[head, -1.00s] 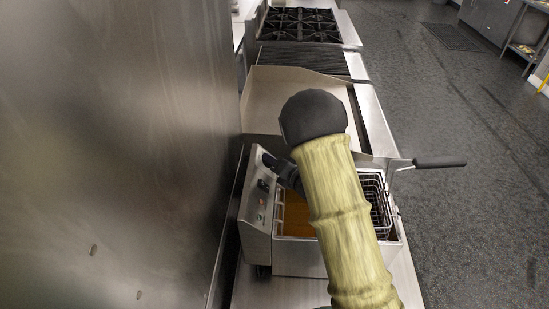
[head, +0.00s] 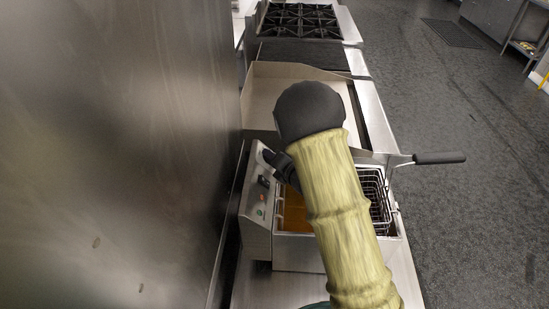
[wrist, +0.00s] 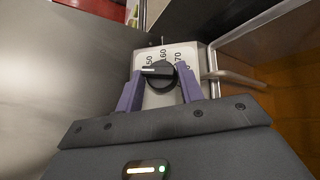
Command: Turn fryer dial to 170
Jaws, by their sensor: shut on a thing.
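The fryer (head: 258,230) stands on the counter, its steel control panel on the left side. In the wrist view, the round black fryer dial (wrist: 161,76) sits on a pale scale plate (wrist: 178,52) with partly visible marks reading 50, 60 and 70. The white pointer line on the dial points left, near the 50 mark. My gripper (wrist: 159,72) is shut on the dial, one purple finger on each side. In the head view, my gripper (head: 268,158) is at the top of the panel and hides the dial.
A wire fry basket (head: 374,190) with a long black handle (head: 440,158) sits in the fryer beside orange oil (head: 296,213). A steel wall (head: 120,150) stands close on the left. A griddle and a burner stove (head: 298,22) lie beyond. The floor at right is open.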

